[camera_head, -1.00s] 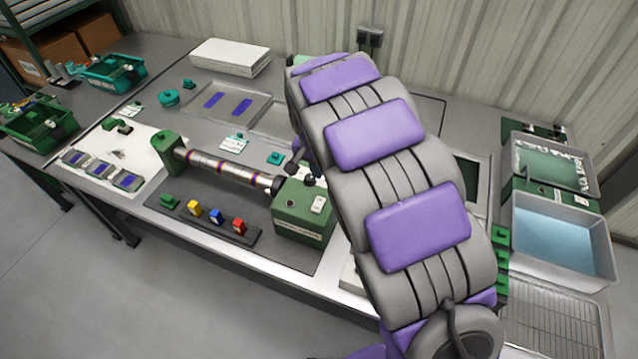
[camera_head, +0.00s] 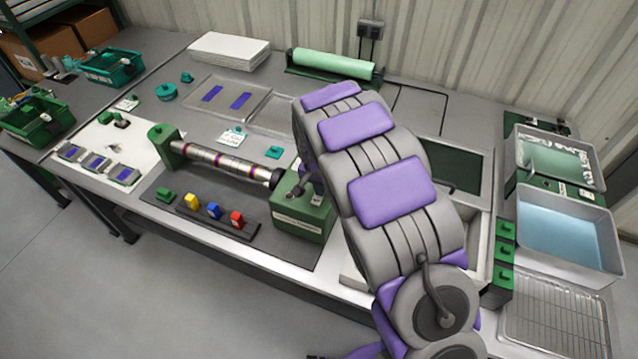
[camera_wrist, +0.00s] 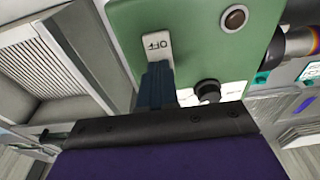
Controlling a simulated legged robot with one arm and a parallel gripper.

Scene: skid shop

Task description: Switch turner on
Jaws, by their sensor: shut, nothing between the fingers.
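The turner is a green box (camera_head: 302,215) with a banded metal roller (camera_head: 225,163) on its left, on the dark bench mat. In the wrist view its green top (camera_wrist: 195,35) shows a white switch plate (camera_wrist: 157,45) marked OFF, upside down. My gripper shows in the wrist view (camera_wrist: 157,72) as shut blue fingers with nothing between them. The fingertips are at the near end of the switch plate and hide part of it; I cannot tell whether they touch. In the head view my gripper (camera_head: 308,190) is over the box top, partly hidden by my arm.
A round brown button (camera_wrist: 234,18) and a black knob (camera_wrist: 207,90) are near the switch. A rack of coloured blocks (camera_head: 215,215) lies in front of the roller. A blue-filled tray (camera_head: 563,230) is at the right. The mint roll (camera_head: 335,64) lies at the back.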

